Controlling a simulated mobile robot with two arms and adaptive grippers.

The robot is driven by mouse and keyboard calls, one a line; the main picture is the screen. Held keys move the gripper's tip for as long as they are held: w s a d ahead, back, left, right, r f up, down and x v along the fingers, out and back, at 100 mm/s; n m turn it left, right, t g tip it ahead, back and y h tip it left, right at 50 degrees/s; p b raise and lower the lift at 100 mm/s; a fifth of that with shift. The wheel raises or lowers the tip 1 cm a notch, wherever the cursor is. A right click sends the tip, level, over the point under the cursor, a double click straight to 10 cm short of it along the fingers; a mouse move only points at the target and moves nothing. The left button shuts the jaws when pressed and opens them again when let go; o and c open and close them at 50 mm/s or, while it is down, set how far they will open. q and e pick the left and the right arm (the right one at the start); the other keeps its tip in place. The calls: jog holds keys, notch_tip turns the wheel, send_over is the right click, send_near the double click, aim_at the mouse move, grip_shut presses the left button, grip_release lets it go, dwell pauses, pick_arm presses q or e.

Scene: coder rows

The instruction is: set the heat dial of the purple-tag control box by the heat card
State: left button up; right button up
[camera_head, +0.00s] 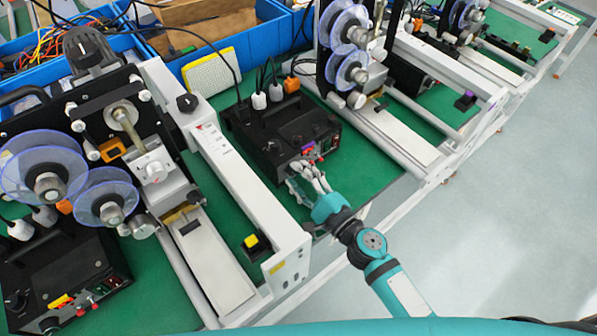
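The purple-tag control box (268,138) is a black box on the green bench mat in the middle, with white and orange plugs in its top. Its small purple tag (308,147) is on the front edge, beside red connectors. My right gripper (295,173) reaches in from the lower right to the box's front face, with its fingers spread apart. It covers part of the front panel, and I cannot make out the heat dial or whether a finger touches it. I cannot identify the heat card. My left gripper is out of view.
A second control box (55,275) with a yellow tag is at the lower left. White frame rails (245,185) with a yellow button (251,241) stand left of the middle box, and a machine with purple discs (349,25) stands behind right. Open floor (500,220) lies right.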

jog(key=shift+w+a, duration=0.1)
jog(key=shift+w, duration=0.05)
grip_shut()
jog(key=shift+m, duration=1.4)
grip_release()
jog(key=v, duration=1.2)
